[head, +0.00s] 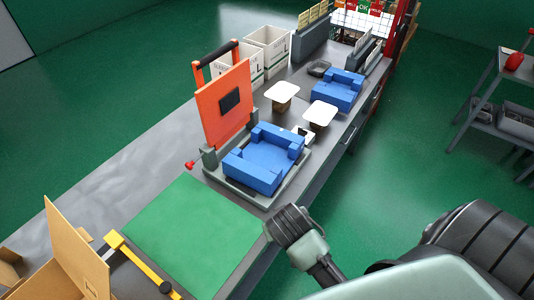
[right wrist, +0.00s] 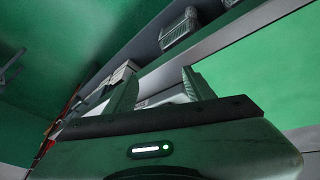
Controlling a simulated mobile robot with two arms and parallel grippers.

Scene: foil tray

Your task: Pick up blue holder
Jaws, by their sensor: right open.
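One blue holder (head: 263,160), a block with raised ends, sits in a grey fixture (head: 215,180) under a raised orange lid (head: 224,103), in the middle of the head view. A second blue holder (head: 338,90) lies farther back on the bench, to the right. My right arm comes in from the lower right, and its dark end is by the bench's front edge, nearer than the fixture. In the right wrist view my right gripper (right wrist: 160,88) is open, its two fingers apart, with nothing clearly between them. I cannot make out a blue holder there. My left gripper is not in view.
A green mat (head: 190,235) lies clear on the bench left of the fixture. A cardboard box (head: 70,255) and yellow bar (head: 140,262) are at lower left. Two white-topped stands (head: 282,91) (head: 320,113) stand between the holders. White bins (head: 268,45) stand at the back.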

